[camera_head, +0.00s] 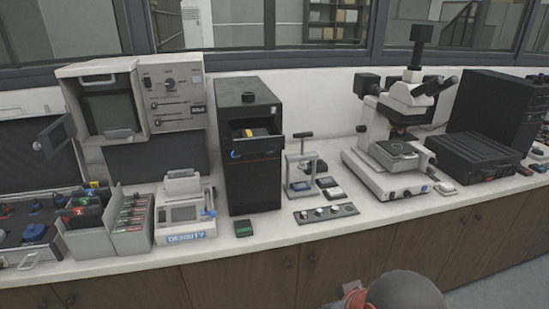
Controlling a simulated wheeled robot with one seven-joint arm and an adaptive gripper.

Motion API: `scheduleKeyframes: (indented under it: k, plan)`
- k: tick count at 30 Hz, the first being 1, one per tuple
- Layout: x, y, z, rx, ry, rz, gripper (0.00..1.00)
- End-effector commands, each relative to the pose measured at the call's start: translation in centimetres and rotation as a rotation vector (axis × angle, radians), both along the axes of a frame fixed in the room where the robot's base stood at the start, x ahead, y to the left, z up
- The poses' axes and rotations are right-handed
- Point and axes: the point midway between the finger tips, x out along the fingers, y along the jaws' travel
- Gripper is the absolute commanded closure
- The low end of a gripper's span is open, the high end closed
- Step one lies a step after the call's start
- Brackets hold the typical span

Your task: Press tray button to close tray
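A tall black machine (249,180) stands upright on the white counter near the middle of the picture. Its tray (256,147) sits in an opening in the upper front and appears to stick out, open. A dark item with a yellow part (256,132) shows in the tray. A small bluish mark (236,154) is on the tray front's left side; I cannot tell whether it is the button. A rounded dark part of my arm shows at the bottom edge, well away from the machine. My gripper's fingers are not in view.
A small hand press (300,165) stands right of the machine, with a knob strip (326,213) in front. A device marked DENSITY (185,215) stands left. A small green-topped block (243,228) lies before the machine. A microscope (400,120) stands farther right.

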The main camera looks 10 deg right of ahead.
Motion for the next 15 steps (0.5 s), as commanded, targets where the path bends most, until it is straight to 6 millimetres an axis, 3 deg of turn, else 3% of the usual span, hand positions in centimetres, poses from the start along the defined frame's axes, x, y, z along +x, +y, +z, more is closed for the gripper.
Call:
scheduleKeyframes:
  k: [15]
  plan:
    - [-0.01,0.00,-0.03,0.000,0.000,0.000,0.31]
